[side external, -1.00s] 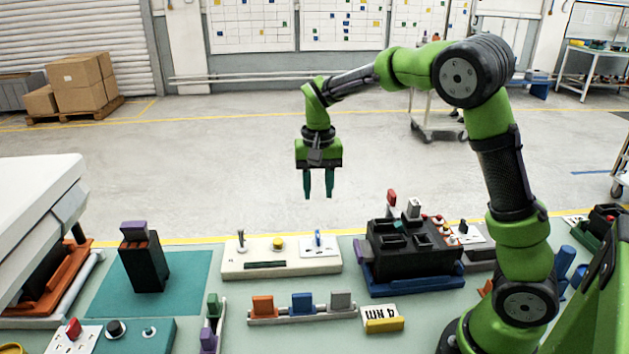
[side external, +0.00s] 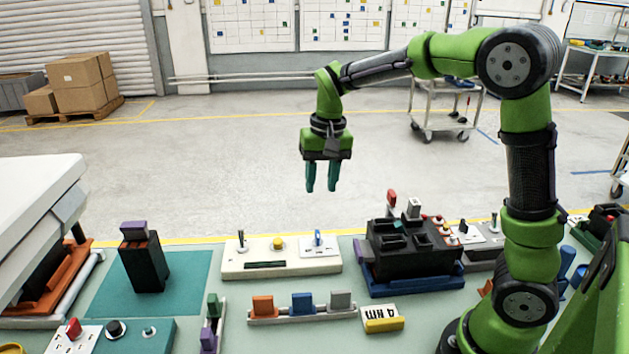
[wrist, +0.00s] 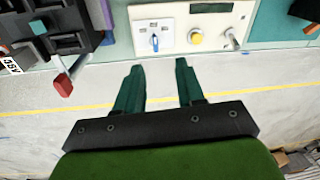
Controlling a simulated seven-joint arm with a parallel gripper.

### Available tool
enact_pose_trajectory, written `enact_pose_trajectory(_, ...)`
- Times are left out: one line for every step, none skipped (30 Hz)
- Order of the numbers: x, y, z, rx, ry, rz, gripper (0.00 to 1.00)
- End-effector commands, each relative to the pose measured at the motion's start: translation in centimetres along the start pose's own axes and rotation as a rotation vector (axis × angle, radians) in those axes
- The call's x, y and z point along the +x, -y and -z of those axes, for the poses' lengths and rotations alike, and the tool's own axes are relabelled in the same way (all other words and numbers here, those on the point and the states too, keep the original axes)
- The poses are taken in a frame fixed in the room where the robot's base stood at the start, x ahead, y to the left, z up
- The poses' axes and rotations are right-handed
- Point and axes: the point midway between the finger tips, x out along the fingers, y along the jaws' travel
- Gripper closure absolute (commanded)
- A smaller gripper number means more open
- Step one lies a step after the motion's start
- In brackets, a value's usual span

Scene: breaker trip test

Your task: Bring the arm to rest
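My green arm reaches up and to the left from its base at the right of the side external view. My gripper (side external: 322,177) hangs in the air above the far edge of the bench, pointing down. Its two teal fingers stand apart with nothing between them. In the wrist view my gripper (wrist: 160,84) also shows two separate, empty fingers. Beyond the fingertips there is a cream panel (wrist: 213,42) with a blue toggle, a yellow button and a metal lever; nothing touches it.
A black block with a purple top (side external: 145,262) stands on a teal mat (side external: 195,275). A black fixture (side external: 400,255) sits in a blue tray (side external: 415,287). A rail with orange, blue and grey blocks (side external: 302,304) lies in front. The air around my gripper is clear.

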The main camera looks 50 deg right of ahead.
Motion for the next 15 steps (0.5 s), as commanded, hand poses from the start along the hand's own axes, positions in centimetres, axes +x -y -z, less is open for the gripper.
enact_pose_trajectory(-0.6,-0.2,-1.5,-0.031,-0.015,0.045,0.62)
enact_pose_trajectory(-0.9,-0.2,-2.4,-0.051,-0.026,0.071,0.62)
enact_pose_trajectory(-1.4,-0.3,-3.6,-0.075,-0.042,0.103,0.62)
enact_pose_trajectory(-1.7,-0.4,-4.5,-0.093,-0.056,0.129,0.62)
enact_pose_trajectory(-2.0,-0.5,-5.4,-0.113,-0.072,0.152,0.62)
enact_pose_trajectory(-2.4,-0.7,-6.7,-0.138,-0.095,0.184,0.62)
enact_pose_trajectory(-2.7,-0.8,-7.7,-0.157,-0.115,0.206,0.62)
enact_pose_trajectory(-3.0,-1.0,-8.7,-0.176,-0.135,0.228,0.62)
enact_pose_trajectory(-3.3,-1.3,-10.0,-0.2,-0.164,0.254,0.62)
enact_pose_trajectory(-3.6,-1.5,-11.0,-0.215,-0.187,0.272,0.62)
enact_pose_trajectory(-3.8,-1.7,-11.9,-0.231,-0.21,0.288,0.62)
enact_pose_trajectory(-3.9,-2.0,-13.0,-0.249,-0.24,0.307,0.62)
enact_pose_trajectory(-4.0,-2.3,-13.8,-0.261,-0.261,0.319,0.62)
enact_pose_trajectory(-4.1,-2.5,-14.4,-0.271,-0.283,0.329,0.62)
enact_pose_trajectory(-4.2,-2.8,-15.3,-0.283,-0.308,0.341,0.62)
